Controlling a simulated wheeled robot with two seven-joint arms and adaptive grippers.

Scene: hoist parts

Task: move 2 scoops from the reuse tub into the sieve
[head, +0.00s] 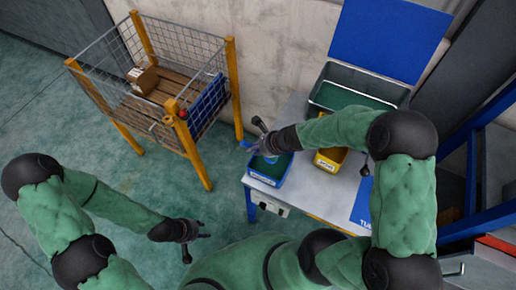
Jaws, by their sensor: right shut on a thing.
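My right gripper (262,140) is above the blue tub (266,181), near its back edge. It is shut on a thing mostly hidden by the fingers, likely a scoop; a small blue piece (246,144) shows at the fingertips. The blue tub has a white label too small to read and a green inside. A yellow tub (324,166), also labelled, stands to its right, partly under my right arm. A grey bin (321,99) with a green inside stands behind. I cannot tell which is the reuse tub or the sieve. My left gripper (196,246) is open and empty, left of the table.
The tubs stand on a light table (309,194) with a blue sheet (361,204) at its right. A yellow-posted wire cage (207,170) with a cardboard box (143,78) stands at left. A blue panel (388,38) is behind. Blue frame posts (471,175) bound the right.

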